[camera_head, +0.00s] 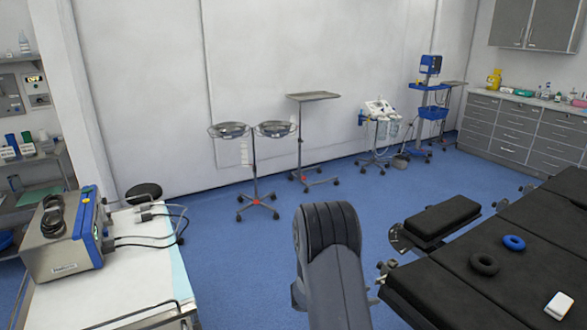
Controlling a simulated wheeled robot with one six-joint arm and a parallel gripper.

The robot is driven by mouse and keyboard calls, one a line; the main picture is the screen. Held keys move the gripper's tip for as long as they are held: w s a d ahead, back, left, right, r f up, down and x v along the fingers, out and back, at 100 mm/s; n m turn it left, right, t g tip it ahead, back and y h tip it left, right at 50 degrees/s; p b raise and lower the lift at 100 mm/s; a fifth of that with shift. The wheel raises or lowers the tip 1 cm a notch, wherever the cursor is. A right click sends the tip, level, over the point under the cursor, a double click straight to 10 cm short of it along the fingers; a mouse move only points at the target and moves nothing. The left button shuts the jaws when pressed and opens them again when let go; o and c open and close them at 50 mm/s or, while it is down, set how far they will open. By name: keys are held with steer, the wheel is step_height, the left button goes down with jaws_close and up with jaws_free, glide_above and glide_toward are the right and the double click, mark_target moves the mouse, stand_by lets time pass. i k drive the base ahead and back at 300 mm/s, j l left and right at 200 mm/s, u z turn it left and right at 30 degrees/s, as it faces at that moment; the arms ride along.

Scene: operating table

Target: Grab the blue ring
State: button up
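The blue ring (514,242) lies flat on the black padded operating table (455,292) at the right. A larger black ring (484,263) lies close by, to its lower left. Nothing covers the blue ring. A dark grey rounded part, which looks like my arm, rises at the bottom middle, left of the table and apart from the ring. My gripper is not visible in this view.
A white block (559,305) lies on the table near the right edge. A raised black pad (438,217) sits at the table's far-left side. A cart with a device (66,235) stands at left.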

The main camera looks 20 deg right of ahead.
mark_target(512, 243)
steer(key=i+l+z, duration=0.1)
steer(key=i+z, duration=0.35)
steer(key=i, duration=0.45)
steer(key=i+j+z, duration=0.2)
steer(key=i+z, duration=0.3)
steer(key=i, duration=0.4)
steer(key=i+z, duration=0.1)
steer(key=i, duration=0.55)
steer(key=i+j+z, duration=0.15)
steer(key=i, duration=0.5)
steer(key=i+j+z, duration=0.1)
steer(key=i, duration=0.55)
steer(key=i+l+z, duration=0.15)
steer(key=i+z, duration=0.15)
steer(key=z, duration=0.15)
steer(key=i+z, duration=0.3)
steer(key=z, duration=0.15)
steer(key=i+z, duration=0.3)
steer(key=z, duration=0.15)
steer(key=i+j+z, duration=0.25)
steer(key=z, duration=0.2)
steer(key=i+l+z, duration=0.15)
steer(key=z, duration=0.25)
steer(key=i+z, duration=0.65)
steer(key=z, duration=0.2)
steer(key=i+j+z, duration=0.2)
steer(key=z, duration=0.25)
steer(key=i, duration=0.1)
